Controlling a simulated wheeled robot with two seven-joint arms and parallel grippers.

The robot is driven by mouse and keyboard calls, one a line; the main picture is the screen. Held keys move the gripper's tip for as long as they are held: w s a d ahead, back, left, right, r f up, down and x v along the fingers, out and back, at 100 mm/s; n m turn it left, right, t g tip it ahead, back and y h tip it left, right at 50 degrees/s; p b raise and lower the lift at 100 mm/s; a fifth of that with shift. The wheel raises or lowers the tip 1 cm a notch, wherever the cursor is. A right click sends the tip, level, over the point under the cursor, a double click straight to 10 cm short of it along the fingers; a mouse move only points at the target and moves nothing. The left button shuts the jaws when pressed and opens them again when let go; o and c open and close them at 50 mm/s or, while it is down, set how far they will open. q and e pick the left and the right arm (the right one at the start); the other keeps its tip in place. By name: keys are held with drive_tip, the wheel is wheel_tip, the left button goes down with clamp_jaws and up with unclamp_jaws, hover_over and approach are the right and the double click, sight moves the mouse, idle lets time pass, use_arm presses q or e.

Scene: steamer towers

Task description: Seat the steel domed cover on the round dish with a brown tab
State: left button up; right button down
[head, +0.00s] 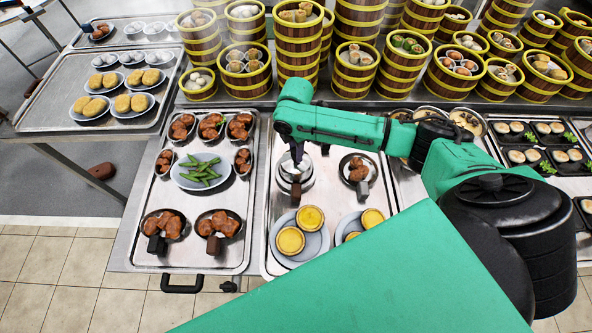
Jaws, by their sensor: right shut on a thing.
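My right gripper (297,157) reaches down over the middle tray and is shut on the knob at the top of the steel domed cover (287,172). The cover is upright, directly above a round dish (307,184) whose dark brown-looking tab (295,191) points toward the front. The cover hides most of the dish and what is in it. I cannot tell whether the cover's rim touches the dish. My left gripper is not in view.
A meat dish with a grey tab (358,170) stands just right of the cover. Plates of yellow tarts (300,232) lie in front. The left tray (184,130) holds greens and several meat dishes. Bamboo steamer towers (298,50) stand behind, close to my right arm.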

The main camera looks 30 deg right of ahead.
drive_tip(key=shift+f+b, duration=0.3)
drive_tip(key=shift+f, duration=0.45)
idle(0.5)
drive_tip(key=c, duration=0.5)
unclamp_jaws()
wheel_tip(320, 180, up, 15)
drive_tip(key=b, duration=0.2)
drive_tip(key=shift+f, duration=0.2)
